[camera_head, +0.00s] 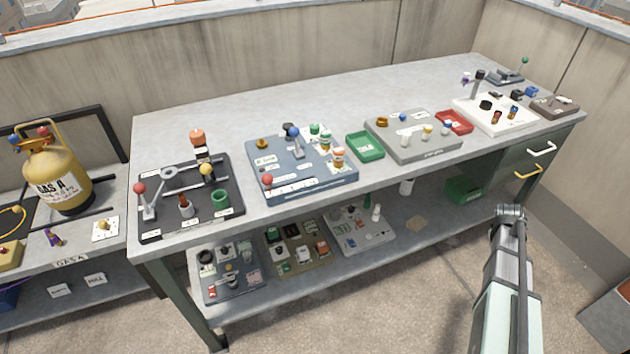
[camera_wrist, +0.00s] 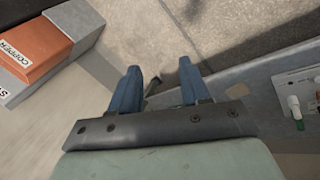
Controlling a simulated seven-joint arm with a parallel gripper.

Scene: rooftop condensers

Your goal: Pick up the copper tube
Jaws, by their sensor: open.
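I cannot identify the copper tube for certain. In the head view, a small brown-copper upright cylinder (camera_head: 185,207) stands on the dark board (camera_head: 160,225) at the left of the bench. Small copper-brown pieces (camera_head: 497,117) also stand on the white board further right, too small to tell apart. My gripper (camera_wrist: 160,75) shows in the wrist view with its two blue fingers apart and no object held between them. It is over the floor in front of the bench, far from the dark board. In the head view my arm reaches up at the right.
The wrist view shows an orange block (camera_wrist: 33,45) lettered "COPPER" at the left. The bench (camera_head: 290,95) carries several boards, a green tray (camera_head: 365,147) and a red tray (camera_head: 455,122). A lower shelf holds more boards. A yellow gas cylinder (camera_head: 55,175) stands left.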

